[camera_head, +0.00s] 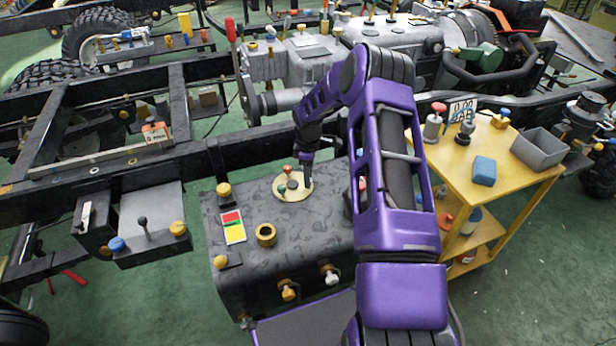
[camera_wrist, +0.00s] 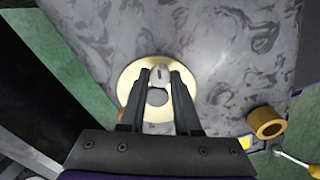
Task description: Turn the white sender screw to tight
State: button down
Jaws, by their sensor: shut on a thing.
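The white sender screw (camera_wrist: 160,74) is a small pale round head with a dark mark, on the round brass sender plate (camera_wrist: 131,76). In the wrist view my gripper (camera_wrist: 160,73) has one finger on each side of the screw and is shut on it. A grey disc (camera_wrist: 157,97) on the plate shows between the fingers. In the head view my gripper (camera_head: 307,181) points down at the right side of the brass plate (camera_head: 290,196), on top of the dark tank (camera_head: 330,226). The screw is hidden there by the gripper.
A red-topped knob (camera_head: 287,169) stands close to my gripper. A brass ring (camera_head: 266,235) and a red-green-yellow label (camera_head: 232,227) are on the tank top. Two valves stick out of the tank's front. A yellow cart (camera_head: 510,178) with a grey bin stands at right.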

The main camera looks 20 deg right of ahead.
jog(key=m+b, duration=0.1)
jog(key=m, duration=0.2)
jog(key=shift+m, duration=0.3)
jog(key=m, duration=0.3)
jog(key=shift+m, duration=0.3)
jog(key=m, duration=0.3)
jog(key=shift+m, duration=2.2)
jog(key=c, duration=0.6)
grip_release()
